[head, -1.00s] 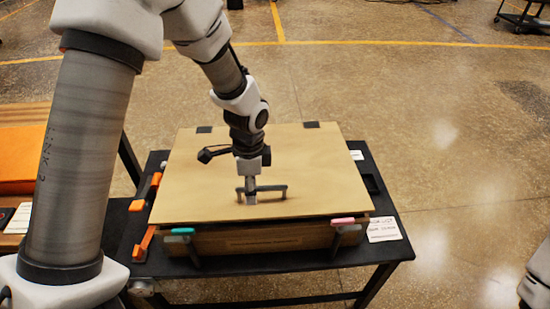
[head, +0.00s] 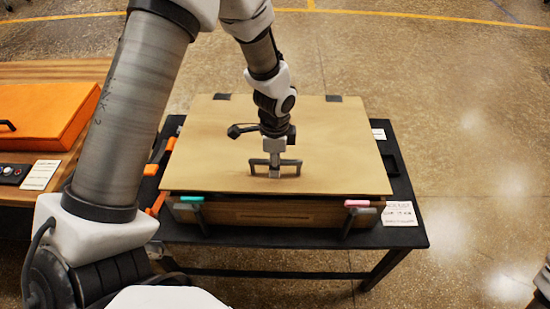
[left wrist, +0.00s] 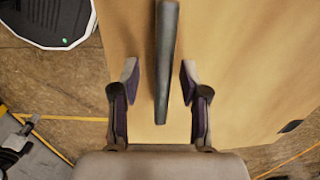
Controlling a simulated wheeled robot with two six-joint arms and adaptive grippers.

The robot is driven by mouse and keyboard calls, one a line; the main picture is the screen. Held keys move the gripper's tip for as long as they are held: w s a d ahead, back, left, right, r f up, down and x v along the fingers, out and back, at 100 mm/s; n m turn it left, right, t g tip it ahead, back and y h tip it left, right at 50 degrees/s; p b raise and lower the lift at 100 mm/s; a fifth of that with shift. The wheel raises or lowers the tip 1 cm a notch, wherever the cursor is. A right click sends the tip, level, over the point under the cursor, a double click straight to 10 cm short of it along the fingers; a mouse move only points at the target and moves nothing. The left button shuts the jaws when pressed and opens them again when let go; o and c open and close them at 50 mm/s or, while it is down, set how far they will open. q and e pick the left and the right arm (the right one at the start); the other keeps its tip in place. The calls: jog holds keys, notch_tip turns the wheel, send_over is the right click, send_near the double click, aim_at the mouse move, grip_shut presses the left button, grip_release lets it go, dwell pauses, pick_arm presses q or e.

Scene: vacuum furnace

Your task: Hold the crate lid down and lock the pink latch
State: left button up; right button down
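The wooden crate (head: 290,215) stands on a dark table with its tan lid (head: 225,140) over it. A dark band shows under the lid's front edge; I cannot tell if it is fully down. The pink latch (head: 357,203) is at the front right, and a teal latch (head: 192,199) is at the front left. My left gripper (head: 275,170) is at the lid's dark handle (head: 288,162). In the left wrist view, its open fingers (left wrist: 159,78) stand either side of the handle bar (left wrist: 166,45), with gaps showing.
Orange clamps (head: 158,203) are at the table's left. An orange case (head: 40,120) lies on a wooden bench further left. A white label card (head: 400,213) lies beside the pink latch.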

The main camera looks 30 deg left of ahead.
pick_arm(q)
jog(key=shift+w, duration=0.1)
jog(key=c, duration=0.5)
jog(key=shift+w+f, duration=0.1)
grip_shut()
jog(key=shift+d+f+b, duration=0.1)
jog(key=shift+f+b, duration=0.65)
jog(key=shift+f, duration=0.75)
jog(key=shift+p, duration=0.3)
